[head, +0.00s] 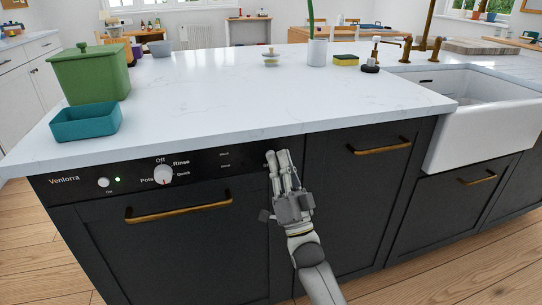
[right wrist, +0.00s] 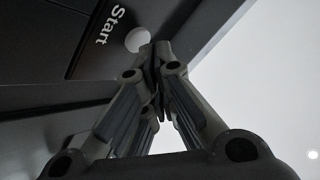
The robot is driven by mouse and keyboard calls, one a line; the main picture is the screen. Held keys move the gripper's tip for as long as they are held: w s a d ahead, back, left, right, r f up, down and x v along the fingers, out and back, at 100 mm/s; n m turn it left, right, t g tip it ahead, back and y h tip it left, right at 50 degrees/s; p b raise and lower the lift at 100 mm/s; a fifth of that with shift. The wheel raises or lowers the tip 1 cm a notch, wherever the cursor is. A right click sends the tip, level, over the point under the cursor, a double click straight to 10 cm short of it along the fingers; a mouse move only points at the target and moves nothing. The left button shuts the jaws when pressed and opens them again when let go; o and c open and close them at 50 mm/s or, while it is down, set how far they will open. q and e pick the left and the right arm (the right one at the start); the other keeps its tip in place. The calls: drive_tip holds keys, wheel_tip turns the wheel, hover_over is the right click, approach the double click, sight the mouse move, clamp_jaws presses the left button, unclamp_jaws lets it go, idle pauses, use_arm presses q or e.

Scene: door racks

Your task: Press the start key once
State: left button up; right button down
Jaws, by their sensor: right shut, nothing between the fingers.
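The start key is a round white button (right wrist: 138,39) beside the word "Start" in the right wrist view. In the head view it is hidden behind my right gripper at the right end of the dishwasher's black control panel (head: 215,170). My right gripper (head: 278,155) is shut and empty, its fingertips at that end of the panel. In the right wrist view the closed fingertips (right wrist: 158,50) are right beside the key and partly overlap it. I cannot tell whether they touch it. My left gripper is not in view.
The panel also has a white dial (head: 163,174), an On button (head: 103,182) and a lit green light (head: 117,179). A brass handle (head: 180,208) sticks out below. The white countertop (head: 215,95) overhangs the panel, with a teal tray (head: 85,124) and a green bin (head: 95,78) on it.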

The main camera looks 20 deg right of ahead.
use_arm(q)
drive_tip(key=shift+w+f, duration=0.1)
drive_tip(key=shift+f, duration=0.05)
use_arm(e)
drive_tip(key=shift+w, duration=0.35)
idle(0.5)
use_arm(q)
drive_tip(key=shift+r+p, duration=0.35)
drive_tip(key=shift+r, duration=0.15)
use_arm(e)
drive_tip(key=shift+s, duration=0.8)
use_arm(q)
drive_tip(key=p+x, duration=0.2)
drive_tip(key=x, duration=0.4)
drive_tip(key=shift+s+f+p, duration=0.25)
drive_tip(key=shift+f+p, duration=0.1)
drive_tip(key=shift+p, duration=0.05)
use_arm(e)
drive_tip(key=s, duration=0.5)
drive_tip(key=shift+d, duration=0.1)
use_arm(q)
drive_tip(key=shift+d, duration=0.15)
